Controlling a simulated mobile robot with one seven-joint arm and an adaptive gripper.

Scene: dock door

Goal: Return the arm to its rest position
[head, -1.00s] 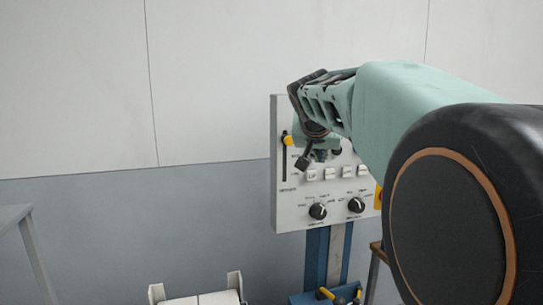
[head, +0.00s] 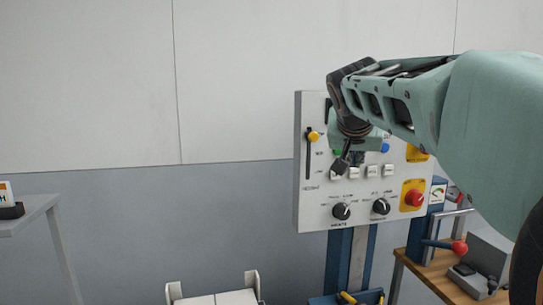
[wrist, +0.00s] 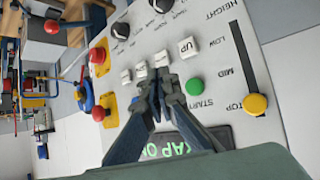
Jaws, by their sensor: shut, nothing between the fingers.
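My gripper (wrist: 158,100) is shut and empty in the wrist view, its fingertips together in front of the control panel (wrist: 215,25). It shows only partly in the head view (head: 341,165), at the end of my green arm. The panel also shows in the head view (head: 312,215), with two black knobs, a row of white buttons, a red emergency button (head: 415,197) and a slider with a yellow knob (head: 313,136). A green button (wrist: 194,85) labelled START shows beside the fingers. I cannot tell whether the fingertips touch the panel.
The panel stands on a blue post (head: 338,262) before a grey-white wall. A wooden bench (head: 440,275) with a red-knobbed lever (head: 459,248) stands at the right. A grey table (head: 35,215) is at the left. A white-sided holder (head: 213,299) is at the bottom.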

